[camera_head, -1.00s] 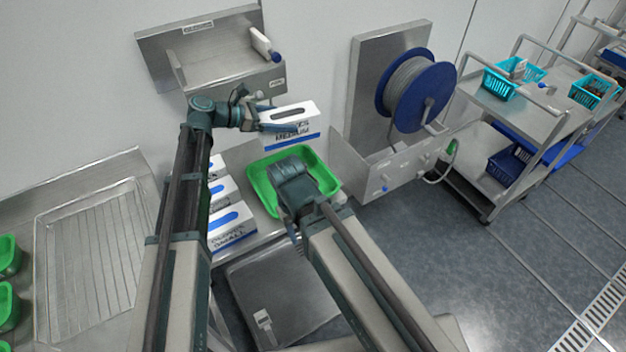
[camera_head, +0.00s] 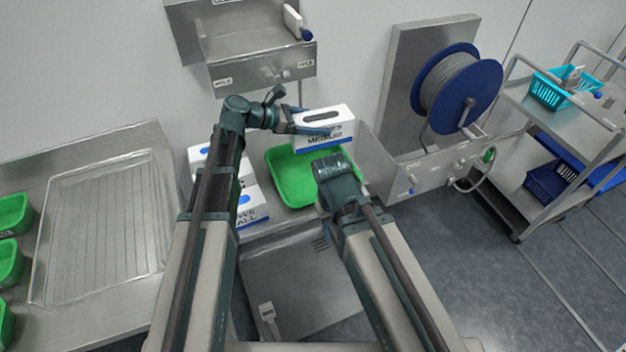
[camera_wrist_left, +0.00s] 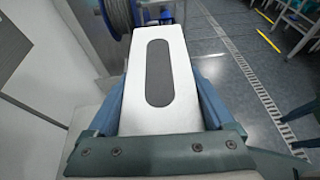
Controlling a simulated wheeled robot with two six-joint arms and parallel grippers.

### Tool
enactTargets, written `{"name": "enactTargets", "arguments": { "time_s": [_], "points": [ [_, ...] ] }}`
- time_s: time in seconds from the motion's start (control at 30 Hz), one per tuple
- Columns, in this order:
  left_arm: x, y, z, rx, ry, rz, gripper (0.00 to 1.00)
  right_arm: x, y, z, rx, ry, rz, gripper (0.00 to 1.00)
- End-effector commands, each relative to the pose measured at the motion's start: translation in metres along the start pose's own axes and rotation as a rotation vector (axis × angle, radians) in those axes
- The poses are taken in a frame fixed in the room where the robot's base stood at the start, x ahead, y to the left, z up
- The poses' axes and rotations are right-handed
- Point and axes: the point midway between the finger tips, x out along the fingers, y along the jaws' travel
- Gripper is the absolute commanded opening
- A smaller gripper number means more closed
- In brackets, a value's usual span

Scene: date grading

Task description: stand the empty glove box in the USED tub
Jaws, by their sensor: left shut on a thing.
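The empty glove box (camera_head: 325,128), white with a blue band and the word MEDIUM, is held upright above the far part of a green tub (camera_head: 291,180). My left gripper (camera_head: 308,125) is shut on it, with a finger along its side. In the left wrist view the box (camera_wrist_left: 192,78) sits between both blue fingers, its top slot dark. The green tub looks empty where it shows; no label on it is readable. My right gripper (camera_head: 335,185) hangs by the tub's near right edge; its fingers are hidden.
Other glove boxes (camera_head: 250,207) with blue slots stand left of the tub. A blue hose reel (camera_head: 458,88) on a steel bracket is to the right, with a trolley (camera_head: 560,115) beyond. A ribbed steel drainer (camera_head: 100,230) lies left.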

Motion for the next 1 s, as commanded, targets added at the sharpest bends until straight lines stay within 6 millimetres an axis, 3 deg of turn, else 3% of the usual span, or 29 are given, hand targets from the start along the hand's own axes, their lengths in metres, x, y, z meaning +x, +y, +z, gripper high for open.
{"name": "enactTargets", "arguments": {
  "time_s": [0.03, 0.2, 0.67, 1.0],
  "points": [
    [-0.001, -0.004, -0.015, -0.005, 0.0, 0.012, 0.33, 0.013, -0.001, -0.001, 0.0, 0.0, 0.0, 0.51],
    [-0.008, -0.007, -0.035, -0.019, -0.001, 0.046, 0.33, 0.029, -0.003, -0.002, 0.0, 0.0, 0.0, 0.51],
    [-0.01, -0.007, -0.048, -0.028, -0.001, 0.065, 0.33, 0.04, -0.004, -0.002, 0.0, 0.0, 0.0, 0.51],
    [0.009, -0.007, -0.093, -0.027, -0.001, 0.064, 0.33, 0.089, -0.008, -0.005, 0.0, 0.0, 0.0, 0.51]
  ]
}}
